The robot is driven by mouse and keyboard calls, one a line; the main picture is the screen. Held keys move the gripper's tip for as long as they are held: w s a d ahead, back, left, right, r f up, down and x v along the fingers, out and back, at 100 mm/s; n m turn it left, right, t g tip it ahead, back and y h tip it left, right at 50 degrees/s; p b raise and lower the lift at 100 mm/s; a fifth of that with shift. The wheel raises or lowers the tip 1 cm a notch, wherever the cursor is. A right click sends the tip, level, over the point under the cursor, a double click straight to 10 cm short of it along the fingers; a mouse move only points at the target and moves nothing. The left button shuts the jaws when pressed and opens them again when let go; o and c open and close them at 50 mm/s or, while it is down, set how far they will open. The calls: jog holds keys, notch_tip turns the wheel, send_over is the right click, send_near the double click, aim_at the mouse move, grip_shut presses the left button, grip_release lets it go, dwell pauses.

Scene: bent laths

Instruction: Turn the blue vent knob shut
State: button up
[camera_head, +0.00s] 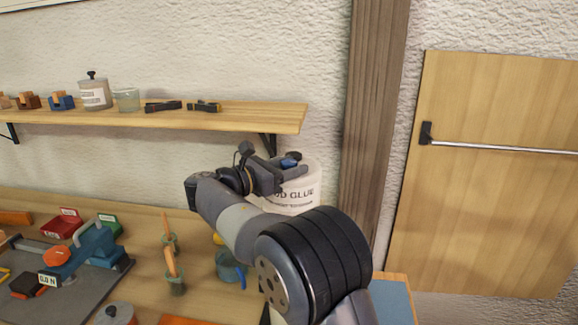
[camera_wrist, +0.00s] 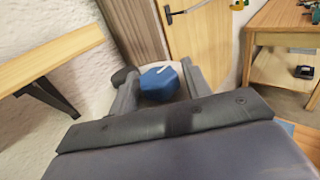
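The blue vent knob (camera_wrist: 160,84) has flat sides and a white mark on top. It sits on the lid of a white glue container (camera_head: 305,190) and also shows in the head view (camera_head: 289,163). My gripper (camera_wrist: 160,80) reaches over the lid with one finger on each side of the knob. It also shows in the head view (camera_head: 284,170). The fingers stand apart with the knob between them. I cannot tell whether they touch it. My arm hides part of the container. A black cap (camera_head: 293,155) stands beside the knob.
A wooden shelf (camera_head: 230,115) with jars and clamps is on the wall above left. A wooden post (camera_head: 375,110) and a door (camera_head: 500,200) are to the right. The workbench (camera_head: 140,215) below holds a blue clamp tool, trays, brushes and a blue pot.

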jog(key=shift+o, duration=0.6)
jog(key=shift+a, duration=0.1)
jog(key=b+v, duration=0.1)
jog(key=v, duration=0.9)
jog(key=shift+s+a, duration=0.25)
jog(key=p+x, duration=0.1)
jog(key=x, duration=1)
jog(key=shift+r, duration=0.1)
jog(key=shift+b, duration=0.4)
jog(key=shift+a+t, duration=0.1)
jog(key=shift+t, duration=0.2)
